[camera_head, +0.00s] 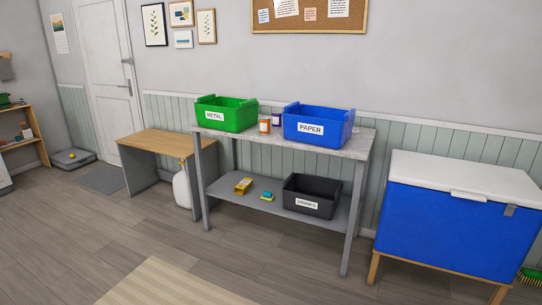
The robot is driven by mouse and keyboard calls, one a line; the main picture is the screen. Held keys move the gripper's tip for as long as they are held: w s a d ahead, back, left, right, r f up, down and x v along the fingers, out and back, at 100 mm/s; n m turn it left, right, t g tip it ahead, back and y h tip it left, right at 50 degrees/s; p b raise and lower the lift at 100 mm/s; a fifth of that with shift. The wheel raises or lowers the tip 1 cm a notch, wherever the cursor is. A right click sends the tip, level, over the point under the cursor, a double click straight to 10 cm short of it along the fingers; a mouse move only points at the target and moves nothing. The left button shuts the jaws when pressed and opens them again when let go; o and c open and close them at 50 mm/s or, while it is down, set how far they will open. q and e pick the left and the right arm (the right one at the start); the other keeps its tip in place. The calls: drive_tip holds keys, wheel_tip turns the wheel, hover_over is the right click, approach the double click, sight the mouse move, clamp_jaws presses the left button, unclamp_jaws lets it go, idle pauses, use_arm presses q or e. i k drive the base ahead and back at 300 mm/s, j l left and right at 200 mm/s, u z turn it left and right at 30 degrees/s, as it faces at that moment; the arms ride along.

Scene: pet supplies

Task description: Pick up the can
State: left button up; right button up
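Two small containers that may be cans stand on the top of the grey table (345,153), between the green and blue bins. One is orange with a pale label (265,126) and stands nearer the front. The other is dark purple with a pale label (277,119) and stands just behind it to the right. Both are upright and too small to tell for certain which is a can. Neither of my grippers is in view.
A green METAL bin (226,115) and a blue PAPER bin (318,126) flank them. A wooden bench (160,142) and blue cooler (447,222) stand either side. Floor in front is open.

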sight(265, 121)
drive_tip(key=i+l+z, duration=0.2)
drive_tip(key=i, duration=1.75)
